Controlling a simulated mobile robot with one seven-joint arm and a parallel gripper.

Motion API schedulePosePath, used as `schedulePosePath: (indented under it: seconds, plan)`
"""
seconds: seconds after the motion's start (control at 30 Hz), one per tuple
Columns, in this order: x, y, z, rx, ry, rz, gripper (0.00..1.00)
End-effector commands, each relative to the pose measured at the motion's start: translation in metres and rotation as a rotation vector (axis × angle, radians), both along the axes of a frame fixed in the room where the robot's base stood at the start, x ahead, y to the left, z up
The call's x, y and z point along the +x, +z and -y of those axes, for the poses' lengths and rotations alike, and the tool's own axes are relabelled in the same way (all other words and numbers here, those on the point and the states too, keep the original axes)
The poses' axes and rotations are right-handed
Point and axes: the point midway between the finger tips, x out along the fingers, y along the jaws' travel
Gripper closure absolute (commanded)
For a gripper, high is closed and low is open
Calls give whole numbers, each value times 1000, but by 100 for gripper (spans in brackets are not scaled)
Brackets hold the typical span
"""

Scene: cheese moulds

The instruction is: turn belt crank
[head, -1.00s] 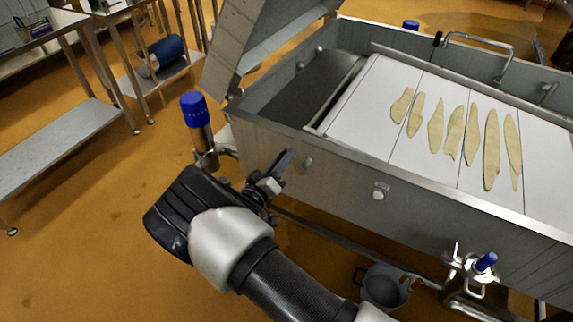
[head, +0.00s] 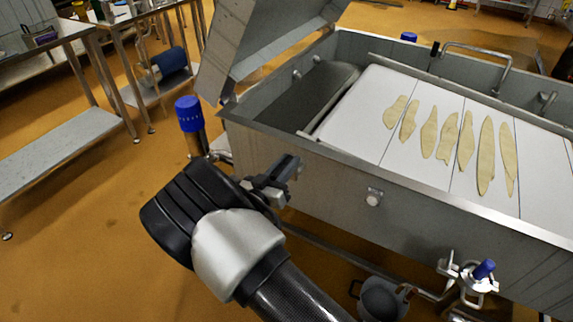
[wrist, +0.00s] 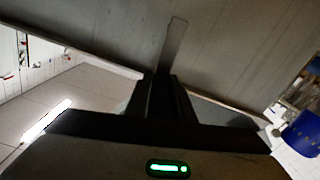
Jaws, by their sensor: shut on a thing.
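The belt crank is a flat grey arm in the wrist view (wrist: 176,42), standing up from between my fingertips against the steel wall of the vat. In the head view its grey arm (head: 287,167) shows at the left part of the vat's near side. My gripper (head: 268,186) is at this crank, and in the wrist view (wrist: 163,84) its dark fingers are closed together on it. The crank's grip is hidden between the fingers. The belt (head: 350,120) is white, with thin cross lines, inside the vat.
Several pale flat strips (head: 486,155) lie on the belt. A blue-capped post (head: 189,114) stands left of my gripper. A grey bucket (head: 380,298) and a blue-topped valve (head: 484,269) are below the vat. Steel tables (head: 45,150) stand at the left, with open orange floor between.

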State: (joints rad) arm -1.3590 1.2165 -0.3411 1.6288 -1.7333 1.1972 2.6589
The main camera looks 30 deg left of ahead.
Motion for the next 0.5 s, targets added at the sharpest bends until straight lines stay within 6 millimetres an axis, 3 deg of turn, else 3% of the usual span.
schedulePosePath:
  seconds: [0.03, 0.33, 0.37, 0.43, 0.5]
  plan:
    - [1, -3, 8, -10, -15, -1, 100]
    - [1, -4, 8, -12, -14, -4, 100]
    - [1, -4, 8, -12, -14, -4, 73]
    - [1, -4, 7, -11, -13, -4, 62]
    - [1, -4, 6, -9, -11, -4, 61]
